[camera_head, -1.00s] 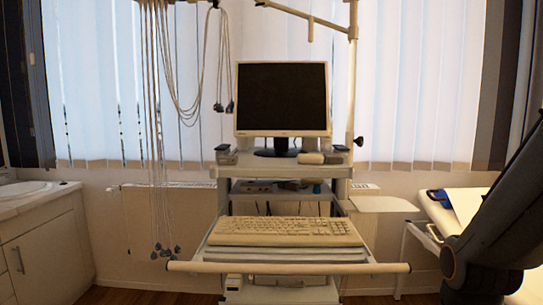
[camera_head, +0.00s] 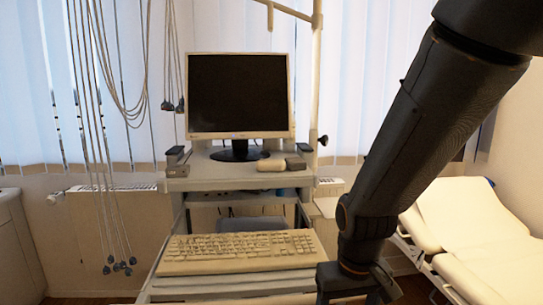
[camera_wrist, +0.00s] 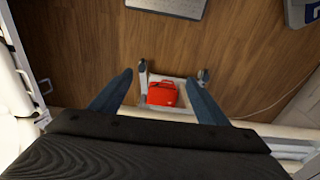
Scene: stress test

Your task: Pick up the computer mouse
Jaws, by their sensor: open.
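I cannot make out a computer mouse for certain in either view. A small beige rounded object (camera_head: 271,165) and a dark small object (camera_head: 295,163) lie on the cart's top shelf, right of the monitor's foot. My gripper (camera_wrist: 159,77) is open and empty in the wrist view, its two bluish fingers spread apart above the floor. In the head view my arm reaches down right of the keyboard (camera_head: 240,246), and the fingers are not clearly seen there.
A monitor (camera_head: 238,96) stands on the cart's top shelf (camera_head: 215,184). Cables (camera_head: 95,150) hang at the left. A padded couch (camera_head: 470,220) stands at the right. In the wrist view a red case (camera_wrist: 162,94) sits low between casters, with wooden floor (camera_wrist: 240,50) around.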

